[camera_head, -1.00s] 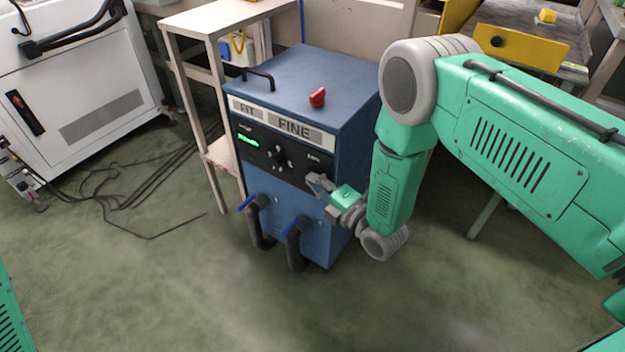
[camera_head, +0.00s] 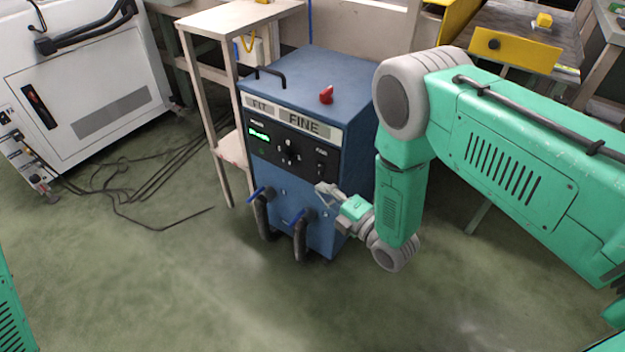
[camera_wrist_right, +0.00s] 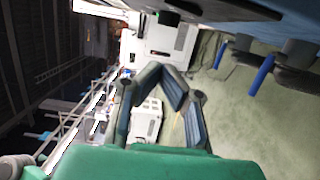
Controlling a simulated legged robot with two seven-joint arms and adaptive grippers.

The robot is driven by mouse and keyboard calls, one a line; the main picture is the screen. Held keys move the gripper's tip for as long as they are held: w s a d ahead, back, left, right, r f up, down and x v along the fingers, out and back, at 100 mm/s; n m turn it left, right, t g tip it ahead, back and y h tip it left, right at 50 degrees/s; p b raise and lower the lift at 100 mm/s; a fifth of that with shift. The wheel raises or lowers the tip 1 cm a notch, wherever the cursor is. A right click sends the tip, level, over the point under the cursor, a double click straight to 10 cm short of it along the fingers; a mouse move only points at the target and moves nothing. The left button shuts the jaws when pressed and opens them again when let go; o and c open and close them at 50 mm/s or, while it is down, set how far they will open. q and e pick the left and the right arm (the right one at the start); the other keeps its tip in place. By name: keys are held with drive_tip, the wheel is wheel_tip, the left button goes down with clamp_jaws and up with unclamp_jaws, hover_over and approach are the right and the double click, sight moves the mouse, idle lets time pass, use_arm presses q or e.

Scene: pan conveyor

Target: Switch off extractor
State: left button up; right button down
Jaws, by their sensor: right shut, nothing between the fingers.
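The extractor is a blue box (camera_head: 335,72) with a "FLT FINE" label, in the middle of the head view. Its black front panel (camera_head: 293,153) has a lit green display (camera_head: 259,134), several buttons (camera_head: 288,146) and a small switch marked at the panel's right end (camera_head: 320,165). My right gripper (camera_head: 322,190) is shut and empty, just below the panel's right end; whether it touches the box I cannot tell. In the right wrist view its fingers (camera_wrist_right: 163,76) meet at the tips. My left gripper is out of view.
Black hoses with blue valve handles (camera_head: 262,194) come out of the extractor's lower front. A red object (camera_head: 326,95) sits on top. A wooden stand (camera_head: 226,150) is at its left. A white machine (camera_head: 85,90) and loose cables (camera_head: 125,195) lie further left. The front floor is clear.

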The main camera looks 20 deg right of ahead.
use_arm(q)
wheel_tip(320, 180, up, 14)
drive_tip(key=p, duration=1.3)
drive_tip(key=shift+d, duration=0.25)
use_arm(e)
drive_tip(key=s+d+r+m+g+h, duration=0.2)
drive_tip(key=s+m+g, duration=0.3)
drive_tip(key=s, duration=0.6)
drive_tip(key=s+d+r+m+g+h, duration=0.2)
drive_tip(key=s+d+m+g+h, duration=0.1)
drive_tip(key=s+m, duration=0.6)
drive_tip(key=s+d+r+m+g+h, duration=0.1)
drive_tip(key=s+d+m+g, duration=0.3)
drive_tip(key=s, duration=1)
drive_tip(key=m+g+h, duration=0.1)
drive_tip(key=m+g, duration=0.2)
drive_tip(key=m, duration=0.1)
drive_tip(key=shift+d+r+g, duration=0.15)
drive_tip(key=shift+r+g, duration=0.25)
